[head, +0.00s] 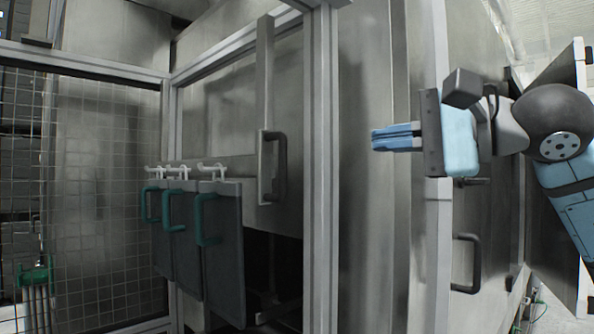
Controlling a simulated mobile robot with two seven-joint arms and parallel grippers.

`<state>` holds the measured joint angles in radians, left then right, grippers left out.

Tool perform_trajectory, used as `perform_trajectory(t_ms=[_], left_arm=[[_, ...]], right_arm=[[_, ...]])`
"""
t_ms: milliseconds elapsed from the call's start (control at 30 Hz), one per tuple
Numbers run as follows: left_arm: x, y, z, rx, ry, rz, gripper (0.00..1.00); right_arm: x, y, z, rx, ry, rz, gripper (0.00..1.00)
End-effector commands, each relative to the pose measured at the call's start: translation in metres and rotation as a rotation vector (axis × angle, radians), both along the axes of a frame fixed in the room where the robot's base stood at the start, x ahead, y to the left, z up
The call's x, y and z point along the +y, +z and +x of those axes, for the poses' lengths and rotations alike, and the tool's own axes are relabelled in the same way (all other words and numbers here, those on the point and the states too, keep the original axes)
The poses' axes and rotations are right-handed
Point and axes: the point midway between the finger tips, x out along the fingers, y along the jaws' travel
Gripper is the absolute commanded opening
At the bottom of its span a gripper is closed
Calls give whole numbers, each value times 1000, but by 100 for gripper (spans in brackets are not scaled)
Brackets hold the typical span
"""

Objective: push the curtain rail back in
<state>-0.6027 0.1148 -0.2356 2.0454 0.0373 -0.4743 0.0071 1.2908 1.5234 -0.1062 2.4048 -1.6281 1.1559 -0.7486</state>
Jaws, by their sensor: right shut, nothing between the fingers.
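Several dark grey hanging panels (226,262), each with a green handle (199,222), hang in a row from white hooks (211,168) left of centre. My right gripper (376,138) comes in from the right with blue fingers shut and empty. In the picture it is right of the panels and clear of them, in front of grey metal panelling. My left gripper is not in view.
A pale upright frame post (322,170) stands between the panels and my right gripper. A metal plate with a dark handle (270,170) is just right of the hooks. Another dark handle (468,262) is at lower right. Wire mesh (90,200) fills the left.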

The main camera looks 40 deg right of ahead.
Motion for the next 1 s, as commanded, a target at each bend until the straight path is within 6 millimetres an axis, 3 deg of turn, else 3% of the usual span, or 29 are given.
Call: perform_trajectory(t_ms=[133, 267, 700, 1000], left_arm=[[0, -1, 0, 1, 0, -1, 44], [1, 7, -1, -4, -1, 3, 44], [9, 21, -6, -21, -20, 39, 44], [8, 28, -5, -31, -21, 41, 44]], right_arm=[[-2, 3, 0, -52, -36, -38, 0], [2, 6, 14, -50, -35, -37, 0], [27, 3, 101, -48, -33, -35, 0], [35, 0, 130, -50, -35, -36, 0]])
